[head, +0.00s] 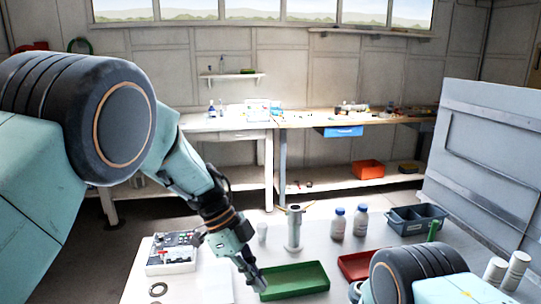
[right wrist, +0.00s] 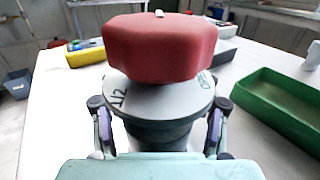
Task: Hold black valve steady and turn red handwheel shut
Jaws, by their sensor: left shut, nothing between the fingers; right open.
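In the right wrist view a red handwheel (right wrist: 160,45), a thick faceted knob with a small pale mark on top, sits above a grey disc (right wrist: 160,98) marked "1/2". Below the disc is a dark valve body (right wrist: 160,133), partly hidden by my wrist. My right gripper (right wrist: 160,106) is open, with one finger on each side of the body; I cannot tell whether they touch it. In the head view my left gripper (head: 256,281) is shut and empty, low at the left end of the green tray. I cannot make out the valve in the head view.
The green tray (head: 297,289) lies on the white table, with a red tray (head: 353,264) to its right. A pale pipe stand (head: 294,230), two blue-capped bottles (head: 360,221) and a grey bin (head: 417,220) stand behind. A control box (head: 172,262) is at the left.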

